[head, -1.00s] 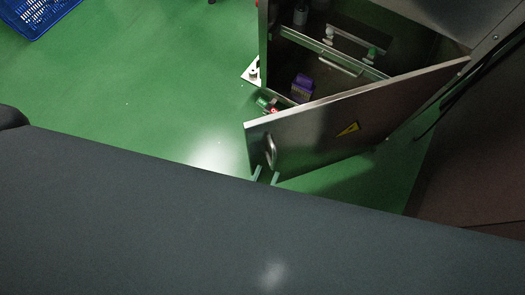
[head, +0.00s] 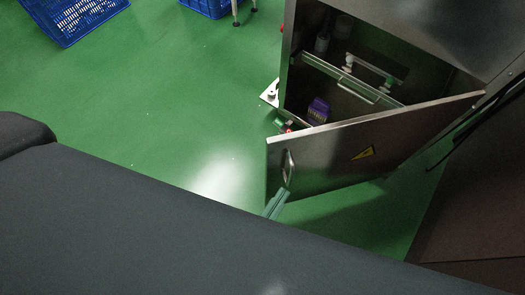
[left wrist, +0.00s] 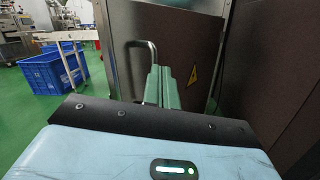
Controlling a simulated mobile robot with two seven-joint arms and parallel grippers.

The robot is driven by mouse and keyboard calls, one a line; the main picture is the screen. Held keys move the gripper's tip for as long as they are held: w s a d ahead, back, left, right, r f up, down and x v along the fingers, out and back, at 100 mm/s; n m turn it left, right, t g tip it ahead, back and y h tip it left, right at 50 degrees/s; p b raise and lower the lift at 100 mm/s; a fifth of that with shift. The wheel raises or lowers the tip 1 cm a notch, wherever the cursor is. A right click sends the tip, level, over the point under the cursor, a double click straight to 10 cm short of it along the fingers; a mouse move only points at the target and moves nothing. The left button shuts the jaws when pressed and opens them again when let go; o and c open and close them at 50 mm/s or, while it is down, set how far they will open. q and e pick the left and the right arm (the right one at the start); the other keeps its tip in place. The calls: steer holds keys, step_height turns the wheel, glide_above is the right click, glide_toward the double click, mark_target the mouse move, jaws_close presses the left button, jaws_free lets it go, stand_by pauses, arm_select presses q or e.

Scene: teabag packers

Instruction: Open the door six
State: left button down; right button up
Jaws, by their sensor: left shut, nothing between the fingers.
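The metal cabinet door (head: 375,150) with a yellow warning triangle stands swung open at an angle from the cabinet (head: 291,72). Its bar handle (head: 287,168) is near the free edge; the handle also shows in the left wrist view (left wrist: 152,52). My left gripper (head: 276,204) is shut and empty, its green fingers together just below the handle in the head view. In the left wrist view the fingers (left wrist: 166,86) point at the door's outer face beside the handle. Whether they touch the door I cannot tell. My left arm hides the lower head view. My right gripper is not in view.
Inside the open cabinet are pipe fittings and a purple box (head: 318,109). A dark panel (head: 480,200) stands to the right of the door. Blue crates (head: 75,15) are at the far left. Green floor (head: 150,110) left of the cabinet is clear.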

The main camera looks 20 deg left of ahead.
arm_select(q)
steer(key=w+a+r+m+g+h+p, duration=0.2)
steer(key=w+a+m+g+h+p, duration=0.1)
steer(key=a+m, duration=0.7)
steer(key=w+a+r+m+g+h+p, duration=0.1)
steer(key=w+a+m+g+h+p, duration=0.3)
steer(key=m, duration=1.2)
steer(key=w+a+g+h, duration=0.2)
steer(key=a+g+h, duration=0.2)
steer(key=a+g, duration=0.2)
steer(key=shift+w+r+m+h, duration=0.25)
steer(key=shift+r+m+h, duration=0.05)
steer(key=shift+r, duration=0.1)
steer(key=d+p, duration=0.2)
steer(key=d, duration=0.9)
steer(key=shift+d, duration=0.2)
